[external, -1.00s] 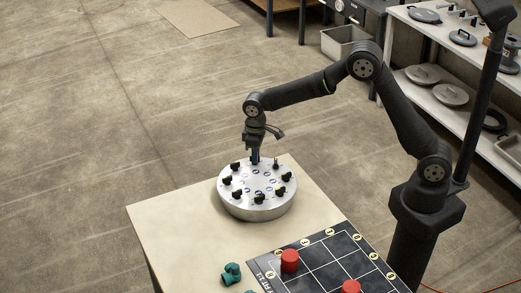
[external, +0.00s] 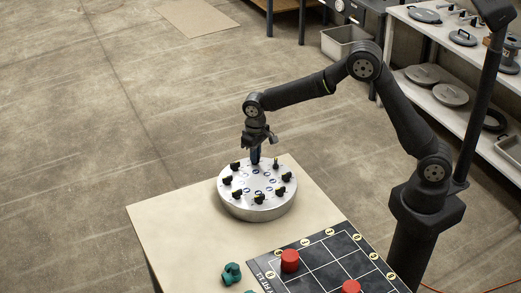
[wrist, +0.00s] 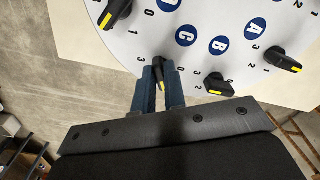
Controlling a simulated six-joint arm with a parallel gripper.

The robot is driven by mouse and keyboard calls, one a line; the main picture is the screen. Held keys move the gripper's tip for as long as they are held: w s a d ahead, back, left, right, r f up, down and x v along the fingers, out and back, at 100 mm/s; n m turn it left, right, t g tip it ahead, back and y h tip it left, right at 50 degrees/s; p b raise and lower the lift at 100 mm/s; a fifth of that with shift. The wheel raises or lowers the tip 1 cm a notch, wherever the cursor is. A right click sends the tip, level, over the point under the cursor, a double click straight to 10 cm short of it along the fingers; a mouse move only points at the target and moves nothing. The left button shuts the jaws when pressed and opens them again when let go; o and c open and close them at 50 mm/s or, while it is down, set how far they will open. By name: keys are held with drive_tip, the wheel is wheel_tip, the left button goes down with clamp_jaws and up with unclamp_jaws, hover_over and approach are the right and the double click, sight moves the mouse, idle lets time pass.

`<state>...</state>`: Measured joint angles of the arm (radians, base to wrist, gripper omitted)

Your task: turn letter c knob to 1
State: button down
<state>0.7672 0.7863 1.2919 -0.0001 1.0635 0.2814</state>
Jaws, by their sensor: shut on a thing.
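The round silver panel (external: 243,210) stands on the table with black knobs around its top. In the wrist view its white face (wrist: 228,20) shows blue letters A to D. The letter C knob (wrist: 161,66) is black with a yellow pointer mark, beside the blue C label (wrist: 186,36). My gripper (wrist: 160,76) has its two blue fingers closed around this knob, one on each side. The yellow mark points outward, down in the picture. A 3 shows left of the knob and a 0 right of it; fingers hide other numbers. In the external view my gripper (external: 255,158) is at the panel's far edge.
The B knob (wrist: 217,84) stands close to the right of my fingers, the A knob (wrist: 283,59) farther right. Another knob (wrist: 115,12) is at upper left. A dark grid board (external: 325,262) with red pieces and a green part (external: 232,273) lie nearer the camera.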

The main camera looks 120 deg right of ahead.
drive_tip(key=c, duration=1.5)
unclamp_jaws()
drive_tip(key=shift+r, duration=0.1)
wheel_tip(320, 180, up, 17)
drive_tip(key=shift+r, duration=0.15)
wheel_tip(320, 180, down, 18)
drive_tip(key=shift+r, duration=0.25)
